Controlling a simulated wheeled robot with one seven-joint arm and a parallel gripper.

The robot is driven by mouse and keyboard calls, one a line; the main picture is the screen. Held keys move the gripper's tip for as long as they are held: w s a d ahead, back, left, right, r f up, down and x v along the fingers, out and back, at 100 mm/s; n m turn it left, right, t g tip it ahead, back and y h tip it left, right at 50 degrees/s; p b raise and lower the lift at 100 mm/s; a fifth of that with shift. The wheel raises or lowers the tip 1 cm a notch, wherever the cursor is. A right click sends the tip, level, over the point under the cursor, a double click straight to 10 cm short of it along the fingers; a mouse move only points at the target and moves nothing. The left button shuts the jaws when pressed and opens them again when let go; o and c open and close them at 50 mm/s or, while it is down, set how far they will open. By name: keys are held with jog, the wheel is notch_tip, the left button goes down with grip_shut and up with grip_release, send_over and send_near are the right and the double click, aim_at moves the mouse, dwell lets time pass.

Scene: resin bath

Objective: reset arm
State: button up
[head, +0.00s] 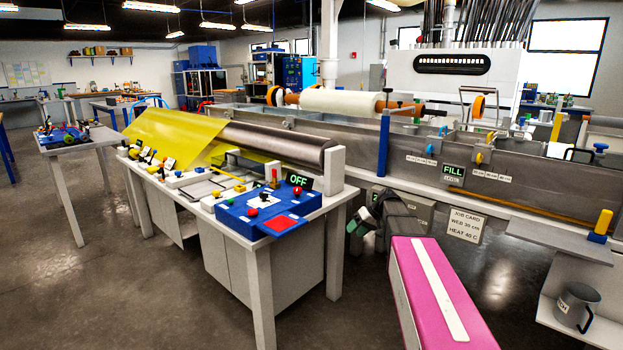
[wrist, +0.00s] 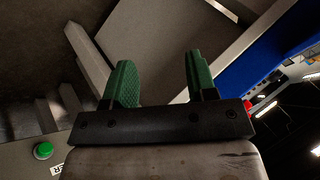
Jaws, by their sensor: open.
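My gripper (head: 360,222) shows in the head view in front of the resin bath, just right of the front table's right end. It hangs low, below the tabletop edge. My pink arm with a white stripe reaches toward it from the lower right. In the wrist view my gripper (wrist: 160,78) has two green ribbed fingers standing apart with nothing between them. Beyond the fingers there are grey panels and a pale table leg, not touching them as far as I can tell.
The table (head: 309,212) carries a blue control box (head: 265,208), an OFF sign (head: 299,181) and a metal roller (head: 283,141) with yellow sheet (head: 172,134). The long bath (head: 350,143) runs behind. A mug (head: 576,306) stands on a low shelf at right. Floor is clear at left.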

jog(key=s+f+m+h, duration=0.1)
jog(key=s+f, duration=0.3)
jog(key=s, duration=0.4)
jog(key=s+d+f+m+h, duration=0.1)
jog(key=s+f+h, duration=0.3)
jog(key=s, duration=0.5)
jog(key=s+f+m+h, duration=0.2)
jog(key=s+f, duration=0.4)
jog(key=s, duration=0.2)
jog(key=shift+s+d+g+h, duration=0.15)
jog(key=shift+g+h, duration=0.25)
